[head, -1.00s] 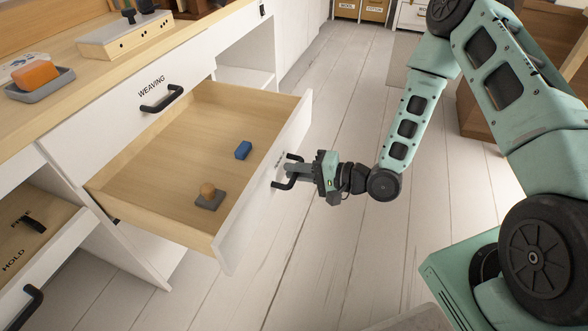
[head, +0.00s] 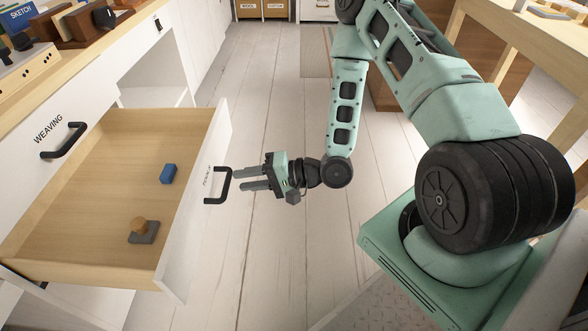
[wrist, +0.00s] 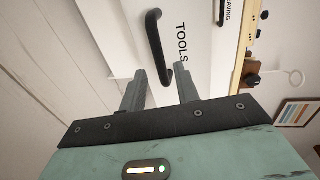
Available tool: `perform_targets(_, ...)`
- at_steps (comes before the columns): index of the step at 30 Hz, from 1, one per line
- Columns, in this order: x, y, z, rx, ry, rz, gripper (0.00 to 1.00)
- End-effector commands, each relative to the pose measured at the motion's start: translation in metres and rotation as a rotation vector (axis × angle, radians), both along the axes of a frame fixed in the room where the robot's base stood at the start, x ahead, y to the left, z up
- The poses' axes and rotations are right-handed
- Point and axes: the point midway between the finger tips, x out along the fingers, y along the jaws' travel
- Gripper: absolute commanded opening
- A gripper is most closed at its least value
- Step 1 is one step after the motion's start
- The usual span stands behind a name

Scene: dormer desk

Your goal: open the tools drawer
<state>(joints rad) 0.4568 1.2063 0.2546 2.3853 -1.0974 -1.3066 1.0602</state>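The tools drawer (head: 185,225) is pulled well out below the weaving drawer, its inside in full view. Its front carries a black bar handle (head: 218,186), and the wrist view shows the handle (wrist: 156,45) beside the word TOOLS. My gripper (head: 256,178) is open and empty, just right of the handle in the head view and pointing at it. A gap shows between the fingertips and the handle. In the wrist view the fingers are apart, with the handle's near end just beyond them.
A blue block (head: 168,173) and a wooden knob on a grey base (head: 143,231) lie in the drawer. The weaving drawer (head: 70,125) is shut above it. White plank floor (head: 275,90) is clear around my gripper. A wooden table (head: 480,45) stands at the right.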

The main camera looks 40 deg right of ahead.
Motion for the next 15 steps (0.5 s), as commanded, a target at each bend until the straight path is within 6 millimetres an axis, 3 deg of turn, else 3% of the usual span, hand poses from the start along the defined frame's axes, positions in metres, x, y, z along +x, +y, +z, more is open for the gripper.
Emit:
perform_targets(9,-0.045,-0.058,0.018,0.001,0.002,-0.005,0.31)
perform_targets(15,-0.064,-0.082,0.023,0.001,0.001,-0.002,0.31)
